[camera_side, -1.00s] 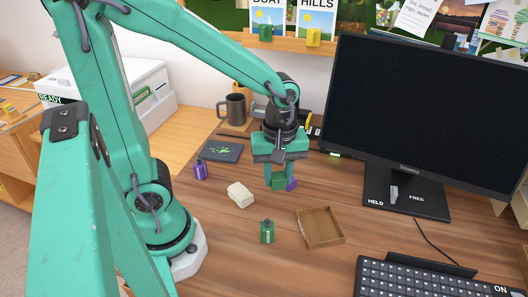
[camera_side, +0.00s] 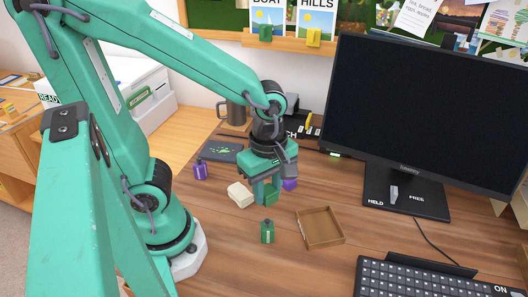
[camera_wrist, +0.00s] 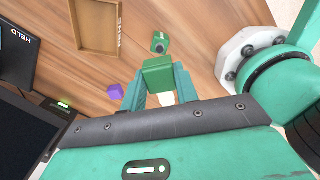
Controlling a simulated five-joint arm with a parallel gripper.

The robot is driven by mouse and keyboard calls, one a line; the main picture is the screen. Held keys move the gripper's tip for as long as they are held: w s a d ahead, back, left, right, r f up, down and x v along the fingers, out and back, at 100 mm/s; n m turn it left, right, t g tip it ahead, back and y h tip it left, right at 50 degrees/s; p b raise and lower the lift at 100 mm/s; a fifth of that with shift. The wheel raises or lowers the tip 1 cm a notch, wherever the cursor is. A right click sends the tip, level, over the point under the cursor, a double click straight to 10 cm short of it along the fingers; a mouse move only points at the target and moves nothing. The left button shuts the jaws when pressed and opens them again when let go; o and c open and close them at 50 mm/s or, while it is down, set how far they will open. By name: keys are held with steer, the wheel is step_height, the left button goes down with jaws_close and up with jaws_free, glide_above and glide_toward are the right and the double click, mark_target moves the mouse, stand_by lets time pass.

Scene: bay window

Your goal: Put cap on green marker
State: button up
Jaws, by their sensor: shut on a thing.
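The green marker (camera_side: 267,231) is a short, squat green body with a dark tip on top, upright on the desk. It also shows in the wrist view (camera_wrist: 160,42), just beyond my jaws. My gripper (camera_side: 265,194) points down and is shut on a green block-shaped cap (camera_side: 271,191). In the wrist view, the cap (camera_wrist: 158,74) sits between the two fingers of my gripper (camera_wrist: 159,86). The cap is behind the marker in the side view, apart from it. Its height above the desk is hard to tell.
A purple cap (camera_side: 290,184) lies right of my gripper, and a purple marker (camera_side: 200,170) stands left. A pale block (camera_side: 240,195) is close left of my fingers. An open brown tray (camera_side: 320,227) lies right of the green marker. The monitor (camera_side: 425,115) and keyboard (camera_side: 430,279) are further right.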

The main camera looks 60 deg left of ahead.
mark_target(268, 221)
steer(key=shift+f, duration=0.15)
steer(key=shift+f, duration=3)
steer(key=shift+f, duration=0.2)
stand_by(0.4)
steer(key=o, duration=1.5)
steer(key=shift+w+r, duration=0.1)
steer(key=shift+r, duration=0.1)
steer(key=shift+r, duration=3.3)
steer(key=shift+c, duration=0.3)
